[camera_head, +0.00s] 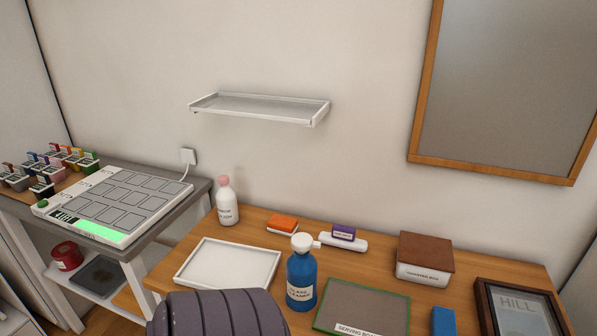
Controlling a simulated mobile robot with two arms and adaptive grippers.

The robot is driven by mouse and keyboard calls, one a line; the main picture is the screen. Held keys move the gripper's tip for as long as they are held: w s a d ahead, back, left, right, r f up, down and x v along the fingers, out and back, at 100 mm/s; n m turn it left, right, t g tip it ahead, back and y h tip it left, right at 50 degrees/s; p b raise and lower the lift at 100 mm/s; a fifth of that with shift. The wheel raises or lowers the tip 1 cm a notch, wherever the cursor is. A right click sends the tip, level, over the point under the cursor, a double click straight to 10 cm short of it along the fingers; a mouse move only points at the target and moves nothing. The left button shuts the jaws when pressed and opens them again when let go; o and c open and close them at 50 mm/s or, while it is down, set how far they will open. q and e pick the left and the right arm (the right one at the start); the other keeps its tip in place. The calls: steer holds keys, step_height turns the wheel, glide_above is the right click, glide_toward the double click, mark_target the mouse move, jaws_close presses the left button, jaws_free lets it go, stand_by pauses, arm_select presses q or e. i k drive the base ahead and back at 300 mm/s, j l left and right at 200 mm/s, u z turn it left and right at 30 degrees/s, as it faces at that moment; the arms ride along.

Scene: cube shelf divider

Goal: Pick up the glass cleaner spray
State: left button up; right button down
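The glass cleaner spray (301,279) is a blue bottle with a white top and a white label reading glass cleaner. It stands upright near the front middle of the wooden table (379,264), between a white tray and a green-edged board. Its lower left part is close to a dark ribbed part of mine at the bottom edge of the picture. I cannot see the fingers of my left or right gripper. Nothing visible is holding the bottle.
A white tray (186,274) lies left of the bottle, a serving board (367,306) right of it. Behind stand a white pink-capped bottle (227,206), an orange block (282,223) and a white bar (343,243). A brown-lidded box (424,260) and frame (518,310) are right.

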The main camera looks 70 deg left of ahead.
mark_target(301, 296)
steer(key=u, duration=2.1)
